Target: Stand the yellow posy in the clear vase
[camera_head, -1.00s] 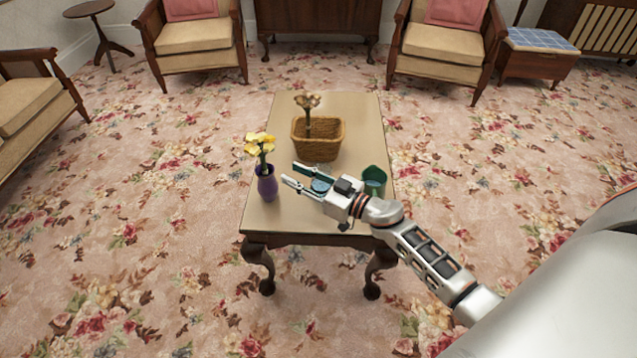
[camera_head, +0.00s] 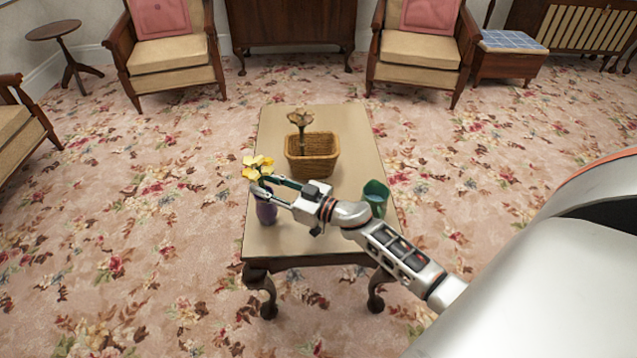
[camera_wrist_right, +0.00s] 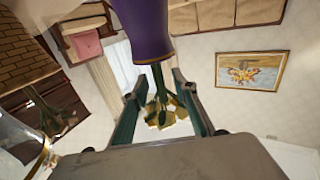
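The yellow posy (camera_head: 257,168) stands in a purple vase (camera_head: 266,211) at the left side of the table. My right gripper (camera_head: 262,186) reaches the posy from the right, just above the vase rim. In the right wrist view, the gripper (camera_wrist_right: 160,76) has its fingers apart on either side of the posy's green stems (camera_wrist_right: 158,80), with gaps visible. The yellow blooms (camera_wrist_right: 163,112) show between the fingers, and the purple vase (camera_wrist_right: 143,28) is beyond them. A transparent glass thing (camera_wrist_right: 22,142) at the lower left of that view may be the clear vase. My left gripper is out of view.
A wicker basket (camera_head: 312,158) holding a brownish flower (camera_head: 300,120) stands mid-table. A green container (camera_head: 376,197) stands at the table's right edge, beside my right arm. The far part of the tabletop (camera_head: 345,115) is clear. Armchairs stand well behind.

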